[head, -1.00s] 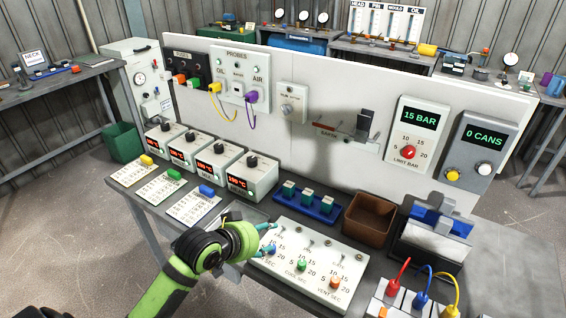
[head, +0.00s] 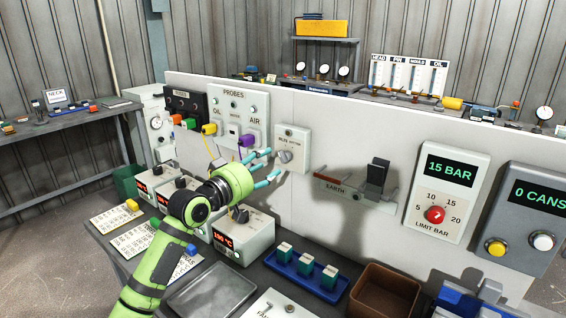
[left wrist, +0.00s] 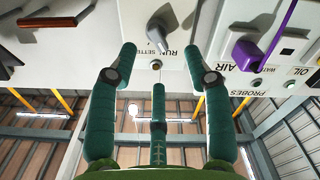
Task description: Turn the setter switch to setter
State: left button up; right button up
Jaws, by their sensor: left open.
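The setter switch (head: 285,156) is a grey knob on a small white plate, fixed to the upright white board to the right of the probes panel. In the left wrist view the picture is upside down; the knob (left wrist: 158,35) is grey with a pointed lever, beside lettering that reads RUN and SETTER, partly hidden. My left gripper (head: 269,164) is open and empty, its teal fingertips just left of the switch in the head view. In the left wrist view its fingers (left wrist: 160,68) are spread, with the knob beyond and between them. My right gripper is not in view.
The probes panel (head: 239,106) with yellow and purple plugs is left of the switch. The earth clamp (head: 376,178) is on its right. White heater boxes (head: 249,238) with displays, a blue rack (head: 295,267) and a brown bin (head: 385,291) stand on the bench below.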

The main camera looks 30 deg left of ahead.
aim_at(280, 157)
pick_arm(q)
jog(key=w, duration=0.1)
jog(key=w+p, duration=0.1)
jog(key=w, duration=0.2)
jog(key=shift+w+d, duration=0.25)
jog(key=shift+w+f+p, duration=0.1)
jog(key=shift+w+p, duration=0.2)
jog(key=shift+w, duration=0.55)
jog(key=shift+d, duration=0.1)
grip_shut()
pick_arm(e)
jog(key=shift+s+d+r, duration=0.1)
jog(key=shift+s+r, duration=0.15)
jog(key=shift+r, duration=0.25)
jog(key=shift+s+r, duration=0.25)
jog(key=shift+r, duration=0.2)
